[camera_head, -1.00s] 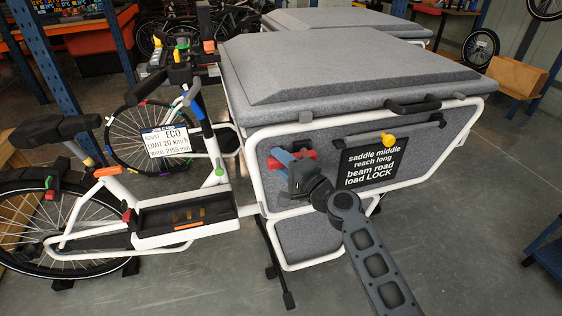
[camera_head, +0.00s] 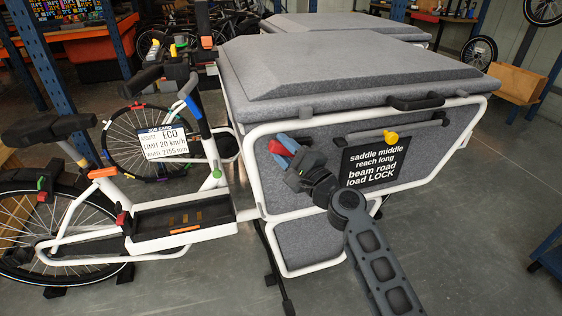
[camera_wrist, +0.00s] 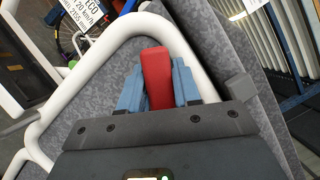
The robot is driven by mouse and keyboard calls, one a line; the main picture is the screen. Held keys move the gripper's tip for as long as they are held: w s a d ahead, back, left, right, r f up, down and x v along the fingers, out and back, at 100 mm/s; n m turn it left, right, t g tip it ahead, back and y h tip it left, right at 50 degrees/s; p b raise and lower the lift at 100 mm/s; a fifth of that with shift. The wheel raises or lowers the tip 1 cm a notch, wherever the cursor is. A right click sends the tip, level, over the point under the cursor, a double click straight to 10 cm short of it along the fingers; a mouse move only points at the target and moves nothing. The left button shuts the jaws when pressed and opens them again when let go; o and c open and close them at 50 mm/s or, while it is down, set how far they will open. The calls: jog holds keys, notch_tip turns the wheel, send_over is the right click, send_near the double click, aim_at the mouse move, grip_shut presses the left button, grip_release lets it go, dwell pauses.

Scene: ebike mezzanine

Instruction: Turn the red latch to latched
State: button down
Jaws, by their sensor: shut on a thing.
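The red latch (camera_head: 287,144) is on the grey side panel (camera_head: 330,198) of the cargo box, near its upper left. My gripper (camera_head: 286,146) is shut on it, with a blue finger on each side. In the wrist view the red latch (camera_wrist: 156,78) stands between the two blue fingertips (camera_wrist: 157,88). In the head view it lies tilted, and the gripper hides part of it. Its pivot is hidden.
A black sign (camera_head: 375,160) ending in "load LOCK" is right of my gripper. A yellow knob (camera_head: 390,137) on a grey bar and a black handle (camera_head: 414,102) are above it. The white frame tube (camera_wrist: 105,68) runs close to my fingers. Open floor lies at right.

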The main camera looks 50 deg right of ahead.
jog(key=m, duration=0.1)
jog(key=r+m+h+b, duration=0.1)
jog(key=m, duration=0.1)
jog(key=d+m+b, duration=0.1)
jog(key=shift+s+r+t+h, duration=0.2)
jog(key=shift+s+t+h, duration=0.1)
jog(key=shift+s+h, duration=0.1)
jog(key=shift+s+d+r+m+h+b, duration=0.15)
jog(key=shift+d+r+m+h+b, duration=0.15)
jog(key=shift+m, duration=0.45)
jog(key=shift+s+d+r+m+h+b, duration=0.15)
jog(key=shift+m+h+b, duration=0.15)
jog(key=shift+m, duration=0.5)
jog(key=shift+s+d+r+m+h+b, duration=0.1)
jog(key=shift+d+r+m+h+b, duration=0.25)
jog(key=shift+m, duration=0.4)
jog(key=shift+h, duration=0.25)
jog(key=c, duration=0.9)
grip_release()
jog(key=shift+r, duration=0.1)
